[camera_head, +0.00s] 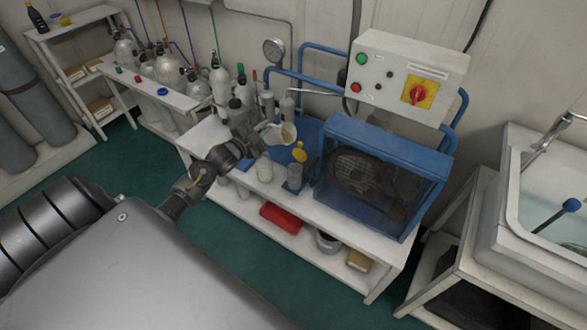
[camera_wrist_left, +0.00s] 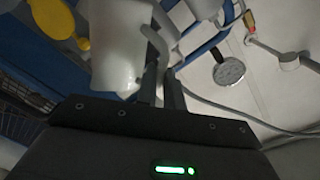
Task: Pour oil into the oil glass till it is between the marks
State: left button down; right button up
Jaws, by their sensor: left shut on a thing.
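My left gripper (camera_head: 258,138) is shut on the handle of a pale jug (camera_head: 275,134), held above the white bench. Tan colour shows at the jug's mouth, and the jug looks tilted to the right. In the left wrist view the jug (camera_wrist_left: 117,45) is whitish, and its handle runs down to the left fingers (camera_wrist_left: 165,92). A clear cylinder on a blue base (camera_head: 293,175), perhaps the oil glass, stands below and right of the jug. A yellow cap (camera_head: 299,152) is just behind it and also shows in the wrist view (camera_wrist_left: 75,28). Marks and oil level are too small to read. My right gripper is out of view.
A blue-framed compressor (camera_head: 385,172) stands right of the cylinder, under a control box (camera_head: 410,80). A pale beaker (camera_head: 264,170) is on the bench, with several bottles (camera_head: 240,95) behind. A red box (camera_head: 281,218) lies on the lower shelf.

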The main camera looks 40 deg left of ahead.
pick_arm(q)
jog(key=shift+w+d+r+m, duration=0.1)
jog(key=shift+d+r+m, duration=0.35)
jog(key=shift+r+m, duration=0.3)
dwell(1.1)
jog(key=shift+a, duration=0.1)
jog(key=shift+a+f, duration=0.15)
dwell(0.6)
jog(key=shift+d+m, duration=0.35)
jog(key=shift+d, duration=0.05)
dwell(0.6)
jog(key=shift+a+f+y+b, duration=0.1)
jog(key=shift+a+y+b, duration=0.05)
jog(key=shift+y+b, duration=0.25)
dwell(0.4)
jog(key=shift+d+m, duration=0.25)
jog(key=shift+m, duration=0.05)
jog(key=shift+a, duration=0.1)
dwell(0.7)
jog(key=shift+f, duration=0.1)
dwell(0.4)
